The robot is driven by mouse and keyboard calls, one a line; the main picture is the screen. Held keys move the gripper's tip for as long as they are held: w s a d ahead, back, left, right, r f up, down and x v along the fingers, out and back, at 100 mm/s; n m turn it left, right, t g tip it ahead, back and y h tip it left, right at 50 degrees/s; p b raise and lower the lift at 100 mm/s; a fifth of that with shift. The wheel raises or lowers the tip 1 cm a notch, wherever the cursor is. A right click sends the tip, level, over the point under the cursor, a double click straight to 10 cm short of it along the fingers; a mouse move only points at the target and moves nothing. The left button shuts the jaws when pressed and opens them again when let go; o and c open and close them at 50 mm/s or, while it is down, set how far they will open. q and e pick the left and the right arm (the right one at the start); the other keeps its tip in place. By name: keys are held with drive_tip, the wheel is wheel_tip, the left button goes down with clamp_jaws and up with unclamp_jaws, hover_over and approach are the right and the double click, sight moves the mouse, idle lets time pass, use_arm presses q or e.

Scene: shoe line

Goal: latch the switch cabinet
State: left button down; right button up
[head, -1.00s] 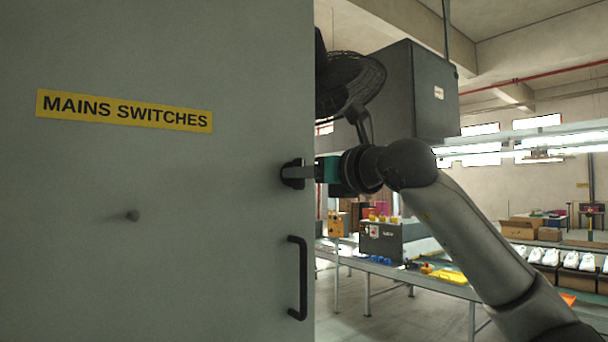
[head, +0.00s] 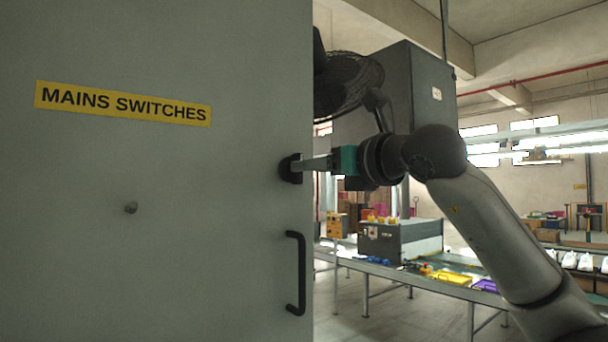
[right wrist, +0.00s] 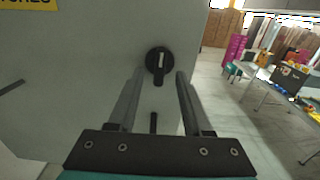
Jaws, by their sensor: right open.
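The grey switch cabinet door (head: 160,250) fills the left of the head view, with a yellow "MAINS SWITCHES" label (head: 123,103). A black turn latch (head: 287,168) sits near its right edge, partly hidden by my fingers. In the right wrist view the latch (right wrist: 158,63) has a white line and its grip lies nearly upright. My right gripper (head: 306,164) is open in front of it. In the wrist view the open fingers (right wrist: 160,75) stand either side below the latch, with nothing between them. My left gripper is not in view.
A black bar handle (head: 297,274) is on the door below the latch. A conveyor (head: 440,279) with boxes and coloured items runs behind on the right. Floor between cabinet and conveyor looks clear.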

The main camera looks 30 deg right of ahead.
drive_tip(key=s+b, duration=0.2)
drive_tip(key=s, duration=0.9)
drive_tip(key=shift+s+d+b, duration=0.3)
drive_tip(key=shift+d, duration=0.15)
